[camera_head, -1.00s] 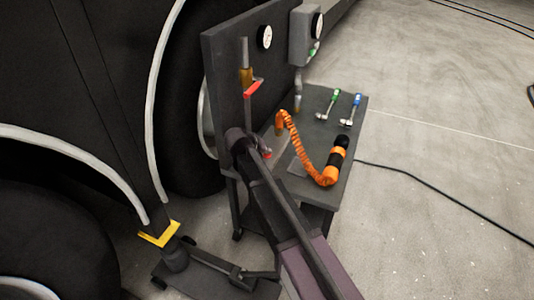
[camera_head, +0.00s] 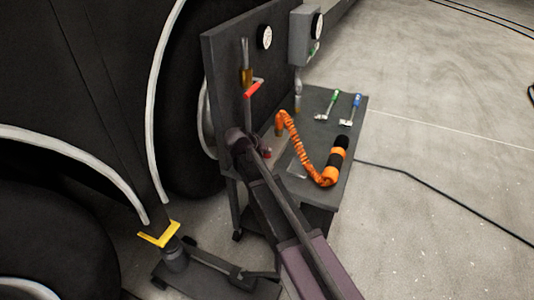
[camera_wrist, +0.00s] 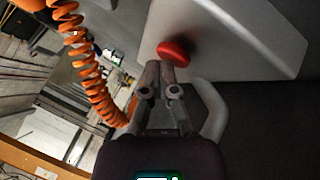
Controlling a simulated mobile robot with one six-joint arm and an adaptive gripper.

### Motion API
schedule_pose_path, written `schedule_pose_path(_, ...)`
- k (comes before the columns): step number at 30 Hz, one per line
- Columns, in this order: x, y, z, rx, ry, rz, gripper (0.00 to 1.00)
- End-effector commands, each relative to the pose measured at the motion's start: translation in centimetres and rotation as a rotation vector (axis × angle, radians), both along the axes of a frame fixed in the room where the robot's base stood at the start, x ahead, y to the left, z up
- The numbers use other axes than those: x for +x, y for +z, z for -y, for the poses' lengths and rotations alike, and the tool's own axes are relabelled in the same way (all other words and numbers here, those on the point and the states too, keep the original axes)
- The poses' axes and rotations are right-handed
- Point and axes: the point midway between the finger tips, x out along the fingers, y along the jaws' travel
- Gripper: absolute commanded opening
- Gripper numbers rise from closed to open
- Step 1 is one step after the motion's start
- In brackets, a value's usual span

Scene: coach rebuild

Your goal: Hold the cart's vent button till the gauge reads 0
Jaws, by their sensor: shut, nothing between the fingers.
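A round red button (camera_wrist: 173,52) sits on a pale grey plate (camera_wrist: 235,30) in the wrist view. My gripper (camera_wrist: 163,68) is shut with nothing between its fingers. Its tips are right at the button's lower edge; I cannot tell whether they touch it. In the head view my gripper (camera_head: 262,155) is low in front of the upright panel of the dark cart (camera_head: 318,125), with a bit of red beside it. A white round gauge (camera_head: 265,37) is on the panel and another gauge (camera_head: 318,26) is on a grey box. Both are too small to read.
An orange coiled hose (camera_head: 300,145) with a black and orange end lies on the cart top, near my arm. Green (camera_head: 328,104) and blue (camera_head: 351,108) handled tools lie behind it. A red-handled lever (camera_head: 253,90) is above my gripper. Large dark wheels stand at left.

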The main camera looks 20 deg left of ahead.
Motion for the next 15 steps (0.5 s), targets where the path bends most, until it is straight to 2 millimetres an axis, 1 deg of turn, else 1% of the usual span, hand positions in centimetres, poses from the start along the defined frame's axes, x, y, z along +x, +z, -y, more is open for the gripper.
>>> schedule_pose_path(9,0.0,1.5,0.0,0.000,0.000,0.000,0.00)
schedule_pose_path(15,0.0,1.8,0.0,0.000,0.000,0.000,0.00)
